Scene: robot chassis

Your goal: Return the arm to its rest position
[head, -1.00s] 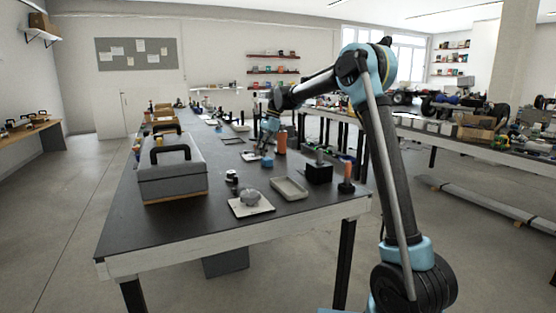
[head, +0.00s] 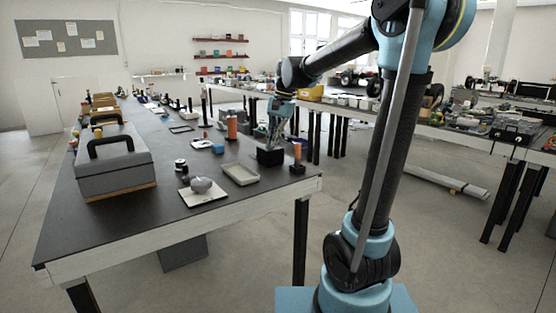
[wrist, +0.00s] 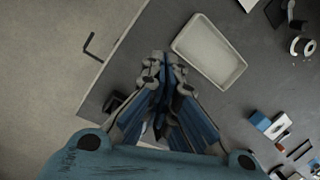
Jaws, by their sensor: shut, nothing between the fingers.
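My gripper (head: 273,144) hangs from my bent arm over the right side of the dark workbench (head: 115,225), pointing down. It appears just above or behind a black block (head: 270,158); I cannot tell whether they touch. In the wrist view my gripper (wrist: 165,62) has its fingers together with nothing between them. The grey tray (wrist: 208,52) lies just beyond the fingertips there, and part of a black object shows beside the left finger.
The grey tray (head: 240,174), an orange-topped post (head: 297,157), an orange cylinder (head: 232,127) and a white plate with a grey lump (head: 202,190) stand nearby. A grey toolbox (head: 112,165) sits at left. Another loaded bench (head: 440,125) runs behind my arm. Floor at front is open.

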